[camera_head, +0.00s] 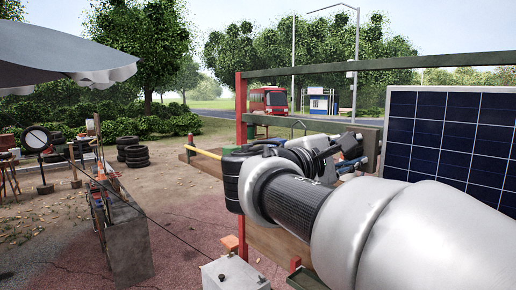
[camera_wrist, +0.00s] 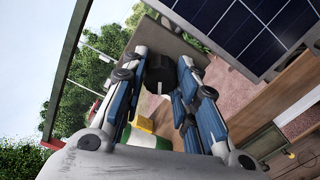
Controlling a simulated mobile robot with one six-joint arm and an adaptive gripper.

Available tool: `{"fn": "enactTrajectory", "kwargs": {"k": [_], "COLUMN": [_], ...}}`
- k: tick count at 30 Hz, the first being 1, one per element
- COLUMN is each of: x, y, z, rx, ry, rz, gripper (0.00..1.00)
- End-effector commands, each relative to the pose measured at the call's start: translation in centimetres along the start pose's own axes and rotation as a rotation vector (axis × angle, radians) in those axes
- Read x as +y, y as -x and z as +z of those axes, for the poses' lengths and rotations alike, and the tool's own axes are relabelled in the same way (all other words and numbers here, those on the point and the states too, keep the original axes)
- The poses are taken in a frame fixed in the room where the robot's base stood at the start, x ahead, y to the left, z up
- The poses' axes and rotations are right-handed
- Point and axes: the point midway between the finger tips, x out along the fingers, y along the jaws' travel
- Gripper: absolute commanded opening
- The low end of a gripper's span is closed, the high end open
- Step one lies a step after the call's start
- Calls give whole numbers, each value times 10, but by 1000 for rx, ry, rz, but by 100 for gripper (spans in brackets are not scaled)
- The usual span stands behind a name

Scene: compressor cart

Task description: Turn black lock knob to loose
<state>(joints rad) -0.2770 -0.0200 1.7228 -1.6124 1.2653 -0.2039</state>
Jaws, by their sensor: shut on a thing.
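The black knob (camera_wrist: 160,74) shows in the wrist view between the two blue-and-grey fingers of my gripper (camera_wrist: 166,62). My gripper is shut on it, with a finger on each side. A grey-brown panel lies behind the knob. Any marking of the knob's lock position cannot be made out. In the head view, my gripper (camera_head: 350,148) shows only in part, behind my wrist, and the knob is hidden there.
A solar panel (camera_head: 445,135) stands at the right, close to my arm. A green rail (camera_head: 390,63) runs above, and a red post (camera_head: 241,115) stands left of my wrist. A grey box (camera_head: 235,277) sits at the bottom.

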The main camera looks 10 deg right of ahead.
Motion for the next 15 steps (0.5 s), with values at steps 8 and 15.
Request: {"fn": "enactTrajectory", "kwargs": {"k": [8,15], "x": [0,0], "y": [0,0], "z": [0,0], "rx": [0,0], "ry": [2,1], "rz": [0,0], "gripper": [4,43]}}
